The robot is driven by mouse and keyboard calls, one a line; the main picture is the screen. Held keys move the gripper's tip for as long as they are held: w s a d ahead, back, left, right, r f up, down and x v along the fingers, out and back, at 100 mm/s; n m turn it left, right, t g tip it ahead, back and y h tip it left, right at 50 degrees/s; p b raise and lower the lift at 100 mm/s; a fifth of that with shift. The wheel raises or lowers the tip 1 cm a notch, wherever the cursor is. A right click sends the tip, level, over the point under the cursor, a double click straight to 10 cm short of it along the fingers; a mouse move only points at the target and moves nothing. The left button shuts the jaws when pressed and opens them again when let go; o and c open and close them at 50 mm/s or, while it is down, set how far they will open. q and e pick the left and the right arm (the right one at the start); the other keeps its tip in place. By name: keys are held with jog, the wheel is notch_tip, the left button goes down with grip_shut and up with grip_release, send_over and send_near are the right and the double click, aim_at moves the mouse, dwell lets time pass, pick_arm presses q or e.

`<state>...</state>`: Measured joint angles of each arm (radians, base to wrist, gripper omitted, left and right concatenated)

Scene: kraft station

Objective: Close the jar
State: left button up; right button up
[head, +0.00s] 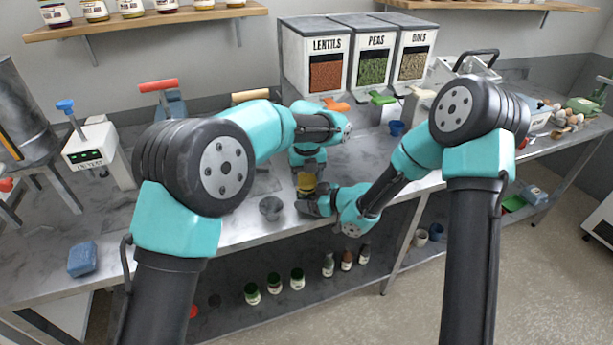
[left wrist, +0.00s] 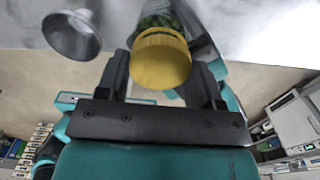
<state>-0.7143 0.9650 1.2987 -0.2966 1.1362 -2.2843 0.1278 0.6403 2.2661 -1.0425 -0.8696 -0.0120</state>
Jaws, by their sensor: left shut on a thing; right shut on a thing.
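A jar (left wrist: 158,17) with green contents shows at the top of the left wrist view, with a yellow lid (left wrist: 162,60) at its near end. The lid also shows in the head view (head: 306,181) at the front of the bench. My left gripper (head: 306,178) comes down from above and is shut on the lid; its fingers flank it in the left wrist view. My right gripper (head: 308,204) reaches in from the right, low, and is shut on the jar. The grippers hide most of the jar in the head view. I cannot tell how tightly the lid sits.
A grey metal funnel (head: 271,207) stands just left of the jar; it also shows in the left wrist view (left wrist: 72,36). Dispensers for lentils (head: 326,73), peas (head: 373,68) and oats (head: 413,65) stand behind. The bench's front edge is close to the grippers.

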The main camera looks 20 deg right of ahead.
pick_arm(q)
jog(key=shift+s+f, duration=0.2)
jog(key=shift+f, duration=0.45)
jog(key=shift+s+f, duration=0.2)
jog(key=shift+f, duration=0.45)
dwell(0.4)
jog(key=o, duration=0.6)
jog(key=shift+c, duration=0.2)
jog(key=shift+d+r, duration=0.1)
jog(key=shift+r, duration=2.1)
jog(key=shift+c, duration=0.3)
jog(key=shift+w+r, duration=0.1)
jog(key=shift+w, duration=0.05)
jog(key=c, duration=0.9)
jog(key=shift+r, duration=0.1)
